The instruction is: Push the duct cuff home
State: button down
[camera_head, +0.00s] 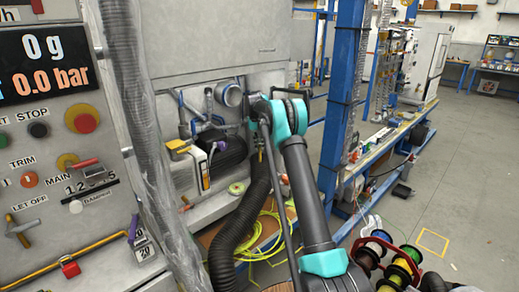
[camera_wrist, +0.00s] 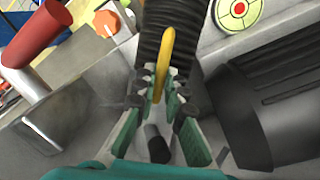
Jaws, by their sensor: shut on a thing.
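A black ribbed duct hose (camera_head: 245,212) rises from the floor to my gripper (camera_head: 261,140) in the head view. In the wrist view the hose (camera_wrist: 178,35) lies just beyond my fingertips (camera_wrist: 162,78). My gripper is shut on a slim yellow tab (camera_wrist: 166,50) in front of the hose. I cannot tell whether this tab belongs to the duct cuff. The cuff itself is not clearly seen, and my wrist hides much of the hose's upper end in the head view. A round silver port (camera_head: 231,95) sits on the grey machine, left of and above my gripper.
A dark ribbed motor-like body (camera_wrist: 290,100) stands close on the right in the wrist view. A red-capped pipe (camera_wrist: 38,32) and an orange knob (camera_wrist: 107,20) are at the left. A blue post (camera_head: 343,90) stands right of my arm. Yellow cable (camera_head: 262,238) loops on the floor.

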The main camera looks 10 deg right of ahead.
jog(key=c, duration=1.6)
grip_release()
jog(key=shift+w, duration=0.15)
jog(key=r, duration=0.8)
jog(key=a+r, duration=0.1)
jog(key=r, duration=0.3)
jog(key=shift+a, duration=0.1)
